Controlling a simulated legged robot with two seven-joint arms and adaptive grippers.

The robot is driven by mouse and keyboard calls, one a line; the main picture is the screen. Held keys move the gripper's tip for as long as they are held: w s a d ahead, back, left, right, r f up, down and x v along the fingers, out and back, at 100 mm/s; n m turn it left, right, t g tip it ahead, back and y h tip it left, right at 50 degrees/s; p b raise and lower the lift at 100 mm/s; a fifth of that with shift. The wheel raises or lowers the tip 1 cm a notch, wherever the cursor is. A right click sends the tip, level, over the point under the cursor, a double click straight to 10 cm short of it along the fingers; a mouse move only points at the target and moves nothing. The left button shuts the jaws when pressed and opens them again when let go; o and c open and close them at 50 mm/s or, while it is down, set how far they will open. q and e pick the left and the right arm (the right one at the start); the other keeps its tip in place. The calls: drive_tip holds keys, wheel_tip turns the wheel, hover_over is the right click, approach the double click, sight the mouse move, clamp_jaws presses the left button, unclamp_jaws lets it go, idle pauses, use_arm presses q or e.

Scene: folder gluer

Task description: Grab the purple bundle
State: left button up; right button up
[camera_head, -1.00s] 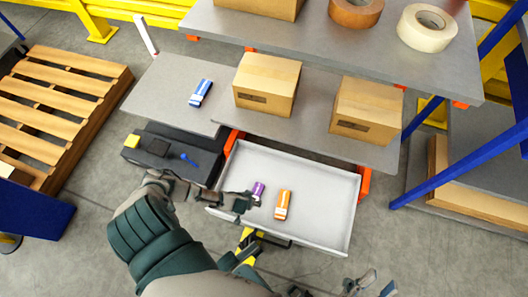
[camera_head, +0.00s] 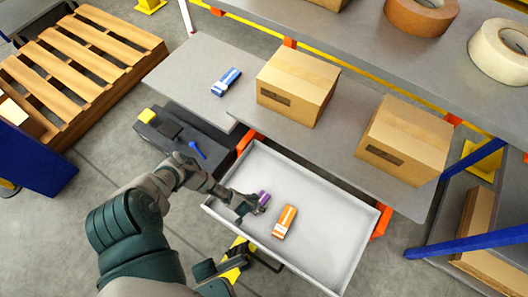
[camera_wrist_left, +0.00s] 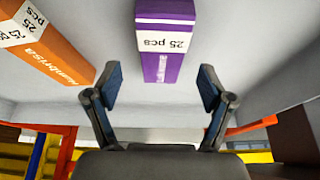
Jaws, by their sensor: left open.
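The purple bundle (camera_head: 263,198) lies in the light grey tray (camera_head: 330,205), with a white band marked "25 pcs". In the left wrist view the purple bundle (camera_wrist_left: 166,45) is ahead of my left gripper, in line with the gap between the fingers. My left gripper (camera_wrist_left: 158,88) is open and empty, its two blue-padded fingers spread apart. In the head view my left gripper (camera_head: 248,207) is over the tray beside the purple bundle and partly covers it. The right gripper is not in view now.
An orange bundle (camera_head: 284,222) lies just right of the purple one, and in the left wrist view the orange bundle (camera_wrist_left: 45,40) is at left. The tray's right side is clear.

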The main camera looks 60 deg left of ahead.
use_arm(q)
drive_tip(key=f, duration=0.2)
drive_tip(key=f+b, duration=0.1)
drive_tip(key=shift+w+a+f+b, duration=0.1)
drive_tip(key=shift+a+f+b, duration=0.2)
drive_tip(key=shift+a+f, duration=0.1)
drive_tip(key=shift+w+f, duration=0.2)
drive_tip(key=shift+w+d+r, duration=0.15)
drive_tip(key=shift+w+r, duration=0.1)
drive_tip(key=shift+r, duration=0.15)
drive_tip(key=c, duration=1.1)
drive_tip(key=shift+s+a+f, duration=0.1)
drive_tip(key=shift+a+f, duration=0.05)
drive_tip(key=shift+a, duration=0.05)
drive_tip(key=shift+c, duration=0.9)
